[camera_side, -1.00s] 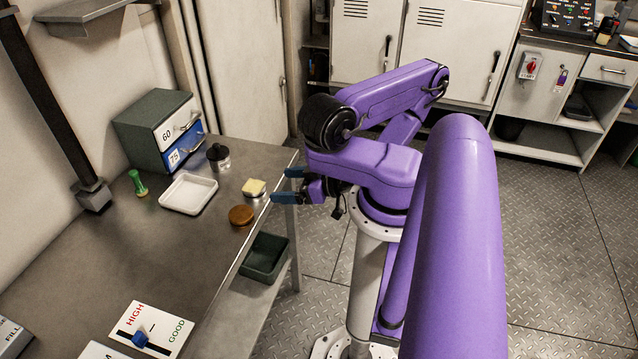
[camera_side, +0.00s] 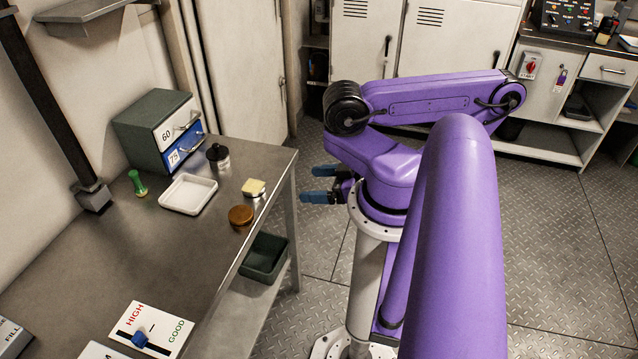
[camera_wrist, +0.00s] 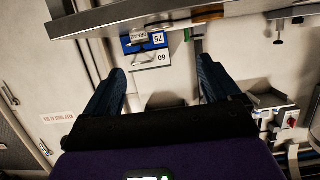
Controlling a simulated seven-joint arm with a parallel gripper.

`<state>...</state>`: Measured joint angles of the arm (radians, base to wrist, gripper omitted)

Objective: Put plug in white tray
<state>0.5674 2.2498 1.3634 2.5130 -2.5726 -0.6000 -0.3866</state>
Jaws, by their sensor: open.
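The white tray (camera_side: 188,209) lies on the metal bench and looks empty. A small green piece (camera_side: 138,184) with a rounded head and wider base stands to its left. A flat brown round piece (camera_side: 241,215) lies right of the tray near the bench edge. No label shows which piece is the plug. My gripper (camera_side: 313,184) is open and empty, off the bench's right edge, apart from everything. In the wrist view, its two blue fingers (camera_wrist: 160,68) are spread with nothing between them.
A dark-lidded jar (camera_side: 218,160) and a small jar with a pale yellow top (camera_side: 254,188) stand by the tray. A drawer box (camera_side: 150,118) stands behind. A dark green bin (camera_side: 264,258) sits below the bench edge. A slider panel (camera_side: 150,330) is at the front.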

